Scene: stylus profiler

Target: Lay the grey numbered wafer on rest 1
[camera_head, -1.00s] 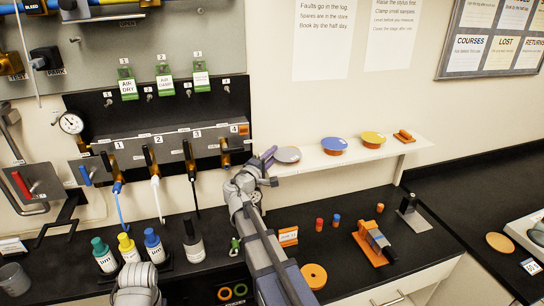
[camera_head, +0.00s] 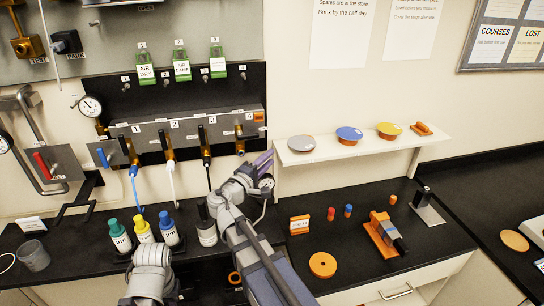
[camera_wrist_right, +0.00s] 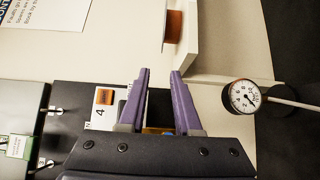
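A grey disc (camera_head: 301,143), which looks like the grey wafer, lies flat on an orange support at the left end of the white wall shelf; no number is readable on it. My right gripper (camera_head: 265,160) is left of and slightly below it, apart from it. In the right wrist view its two purple fingers (camera_wrist_right: 160,76) stand apart with nothing between them. An orange support (camera_wrist_right: 173,26) shows edge-on beyond the fingertips at the shelf. I cannot make out a rest marked 1. My left arm shows at the bottom, but its gripper does not.
A blue disc (camera_head: 349,134) and a yellow disc (camera_head: 389,129) share the white shelf (camera_head: 365,148). A valve manifold (camera_head: 185,131) is left of my right gripper. A dial gauge (camera_wrist_right: 244,96) shows in the wrist view. Several bottles stand on the black bench, left of my right arm.

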